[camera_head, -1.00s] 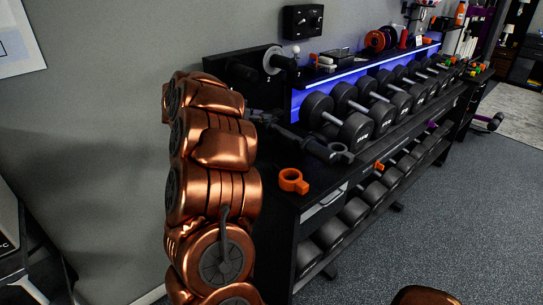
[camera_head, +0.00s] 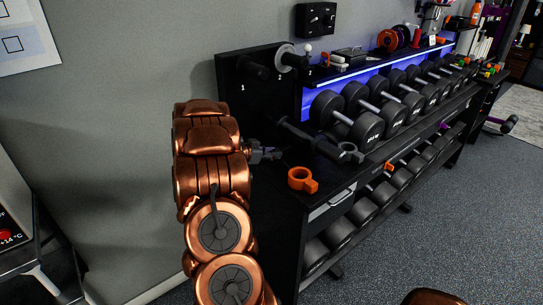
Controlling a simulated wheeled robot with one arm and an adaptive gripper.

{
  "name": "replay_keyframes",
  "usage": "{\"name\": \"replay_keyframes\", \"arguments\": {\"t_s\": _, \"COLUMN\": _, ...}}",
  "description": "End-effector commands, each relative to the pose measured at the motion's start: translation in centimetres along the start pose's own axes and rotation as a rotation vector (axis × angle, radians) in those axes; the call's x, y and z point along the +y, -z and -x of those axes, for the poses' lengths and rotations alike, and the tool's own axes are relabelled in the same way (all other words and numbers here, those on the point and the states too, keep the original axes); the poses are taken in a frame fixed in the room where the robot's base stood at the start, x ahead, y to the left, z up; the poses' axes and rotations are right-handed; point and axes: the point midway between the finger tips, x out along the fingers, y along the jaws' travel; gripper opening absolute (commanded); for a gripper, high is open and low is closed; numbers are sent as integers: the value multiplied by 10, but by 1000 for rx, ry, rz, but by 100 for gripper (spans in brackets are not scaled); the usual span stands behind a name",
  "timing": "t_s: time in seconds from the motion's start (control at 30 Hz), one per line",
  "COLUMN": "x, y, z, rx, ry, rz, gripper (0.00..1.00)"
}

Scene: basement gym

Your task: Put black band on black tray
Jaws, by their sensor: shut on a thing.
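My gripper (camera_head: 265,154) is at the end of my copper arm, over the near left end of the black rack, left of and above the orange ring in the picture. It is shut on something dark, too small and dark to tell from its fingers. I cannot make out the black band on its own. A low black tray-like item (camera_head: 350,56) lies on the upper shelf at the back, beyond the dumbbells; it is the only likely black tray I see.
Several dumbbells (camera_head: 367,125) line the rack. A black board with pegs (camera_head: 262,72) stands at the wall.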

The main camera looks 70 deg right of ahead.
Motion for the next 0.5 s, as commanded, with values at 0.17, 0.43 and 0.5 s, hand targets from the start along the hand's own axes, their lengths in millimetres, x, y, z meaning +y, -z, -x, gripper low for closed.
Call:
{"name": "replay_keyframes", "arguments": {"t_s": 0.17, "x": 0, "y": -11, "z": -4, "rx": 0, "ry": 1, "rz": 0, "gripper": 0}}
{"name": "replay_keyframes", "arguments": {"t_s": 0.43, "x": 0, "y": -11, "z": -4, "rx": -1, "ry": 2, "rz": -2, "gripper": 0}}
{"name": "replay_keyframes", "arguments": {"t_s": 0.5, "x": -1, "y": -12, "z": -5, "rx": -1, "ry": 2, "rz": -2, "gripper": 0}}
